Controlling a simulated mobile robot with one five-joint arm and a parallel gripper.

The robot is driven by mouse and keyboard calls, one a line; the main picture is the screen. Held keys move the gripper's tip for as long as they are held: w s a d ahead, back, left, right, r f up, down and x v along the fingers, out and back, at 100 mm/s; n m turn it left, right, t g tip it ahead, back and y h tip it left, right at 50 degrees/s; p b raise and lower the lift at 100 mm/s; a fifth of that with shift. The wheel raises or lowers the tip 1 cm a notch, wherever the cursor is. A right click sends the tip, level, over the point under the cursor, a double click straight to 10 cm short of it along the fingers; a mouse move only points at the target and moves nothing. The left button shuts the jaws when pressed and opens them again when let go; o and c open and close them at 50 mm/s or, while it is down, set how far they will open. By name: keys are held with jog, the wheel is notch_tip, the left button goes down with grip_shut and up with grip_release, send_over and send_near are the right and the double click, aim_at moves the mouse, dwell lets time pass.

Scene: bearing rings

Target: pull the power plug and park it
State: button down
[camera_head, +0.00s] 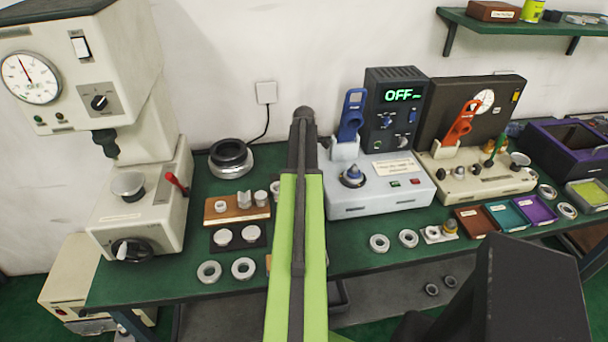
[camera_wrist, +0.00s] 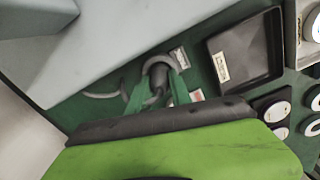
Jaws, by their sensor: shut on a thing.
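In the wrist view, my gripper (camera_wrist: 158,88) has its two green fingers around a dark grey piece that looks like the power plug (camera_wrist: 157,76). A pale grey loop curves over the plug's far end; I cannot tell whether it is cable or a holder. In the head view my green arm reaches away over the bench and hides the gripper and plug.
A press (camera_head: 130,190) stands at left. Loose rings (camera_head: 243,268) lie along the front edge. A black tray (camera_wrist: 245,50) is right of the gripper in the wrist view.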

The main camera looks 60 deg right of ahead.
jog(key=shift+f+b, duration=0.6)
dwell(0.6)
jog(key=c, duration=1.5)
grip_release()
jog(key=shift+o, duration=0.2)
notch_tip(320, 180, up, 11)
jog(key=p, duration=1.1)
